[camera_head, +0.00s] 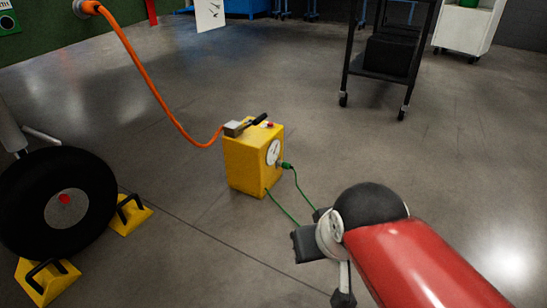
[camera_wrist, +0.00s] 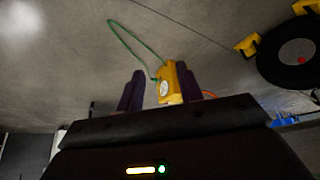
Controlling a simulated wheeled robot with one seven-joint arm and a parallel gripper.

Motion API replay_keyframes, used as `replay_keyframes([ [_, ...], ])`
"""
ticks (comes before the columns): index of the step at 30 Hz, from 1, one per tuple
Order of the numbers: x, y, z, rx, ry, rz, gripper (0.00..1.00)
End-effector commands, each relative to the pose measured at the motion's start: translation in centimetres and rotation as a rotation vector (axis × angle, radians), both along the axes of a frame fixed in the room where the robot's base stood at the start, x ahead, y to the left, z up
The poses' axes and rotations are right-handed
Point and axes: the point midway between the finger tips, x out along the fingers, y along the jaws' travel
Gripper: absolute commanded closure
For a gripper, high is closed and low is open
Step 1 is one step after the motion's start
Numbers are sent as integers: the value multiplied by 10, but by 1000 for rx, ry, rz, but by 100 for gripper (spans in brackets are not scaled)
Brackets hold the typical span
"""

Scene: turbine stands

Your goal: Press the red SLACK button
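A yellow box (camera_head: 248,163) stands on the floor near the middle of the head view. A small red button (camera_head: 269,125) is on its top, beside a black-handled lever (camera_head: 246,125); no lettering is readable. A round white gauge (camera_head: 273,152) is on its side. My gripper (camera_head: 308,242) is right of and nearer than the box in the head view, apart from it, its fingertips unclear there. In the wrist view, my gripper (camera_wrist: 160,68) has two dark fingers spread apart, with the yellow box (camera_wrist: 169,80) showing beyond them. The button cannot be made out there.
An orange hose (camera_head: 150,85) runs from the upper left to the box. A green cable (camera_head: 297,185) leaves the gauge side and trails on the floor. A black wheel (camera_head: 35,215) with yellow chocks (camera_head: 130,214) stands left. A black cart (camera_head: 385,55) is at the back right.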

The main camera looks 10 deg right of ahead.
Motion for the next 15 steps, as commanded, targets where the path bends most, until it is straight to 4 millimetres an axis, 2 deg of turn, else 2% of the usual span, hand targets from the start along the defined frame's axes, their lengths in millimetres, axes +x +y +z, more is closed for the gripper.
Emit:
replay_keyframes([
  [3,0,0,-1,0,0,0,64],
  [11,0,0,-1,0,1,0,98],
  [15,0,0,-1,0,1,0,100],
])
